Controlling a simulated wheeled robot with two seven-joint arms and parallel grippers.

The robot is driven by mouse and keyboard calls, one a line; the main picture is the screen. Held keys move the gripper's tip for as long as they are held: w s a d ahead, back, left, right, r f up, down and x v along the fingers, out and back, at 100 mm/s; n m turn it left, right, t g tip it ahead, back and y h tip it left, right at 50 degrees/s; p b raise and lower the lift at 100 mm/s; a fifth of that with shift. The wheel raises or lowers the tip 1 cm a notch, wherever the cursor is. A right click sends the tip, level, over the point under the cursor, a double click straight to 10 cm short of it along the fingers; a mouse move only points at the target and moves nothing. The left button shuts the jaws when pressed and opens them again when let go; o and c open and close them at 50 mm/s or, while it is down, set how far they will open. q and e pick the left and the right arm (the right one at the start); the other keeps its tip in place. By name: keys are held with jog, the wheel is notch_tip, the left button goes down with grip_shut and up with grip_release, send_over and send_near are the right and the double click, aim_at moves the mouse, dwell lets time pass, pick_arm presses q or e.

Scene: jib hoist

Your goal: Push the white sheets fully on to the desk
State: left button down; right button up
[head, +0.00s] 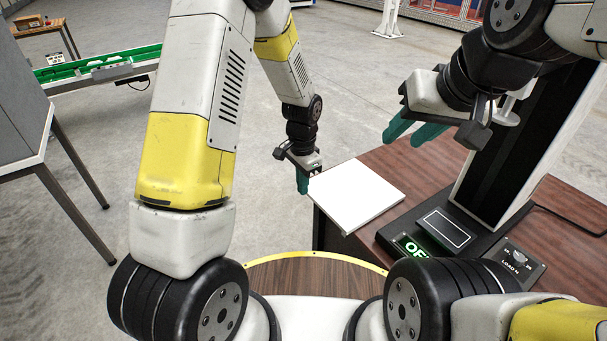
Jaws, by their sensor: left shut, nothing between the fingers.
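The white sheets (356,193) lie as a flat stack at the left end of the brown desk (428,166). Their left part appears to stick out past the desk's left edge. My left gripper (302,186) is shut and points down at the sheets' far left corner, close beside it. I cannot tell whether it touches them. My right gripper (410,135) is raised above the desk, behind and right of the sheets. Its two green fingers are apart, with nothing seen between them.
A black stand with a tall column (527,140) and a lit green display (411,246) stands on the desk right of the sheets. A grey cabinet on legs (22,120) is at the left. A green-edged conveyor (100,68) is behind it. Bare floor lies left of the desk.

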aim_at(320, 201)
pick_arm(q)
jog(key=w+d+f, duration=0.2)
jog(key=d+f, duration=0.1)
jog(key=f, duration=0.6)
jog(key=shift+w+f, duration=0.2)
jog(key=shift+f, duration=0.2)
jog(key=shift+d, duration=0.1)
jog(key=shift+w+d, duration=0.9)
jog(key=shift+d, duration=0.25)
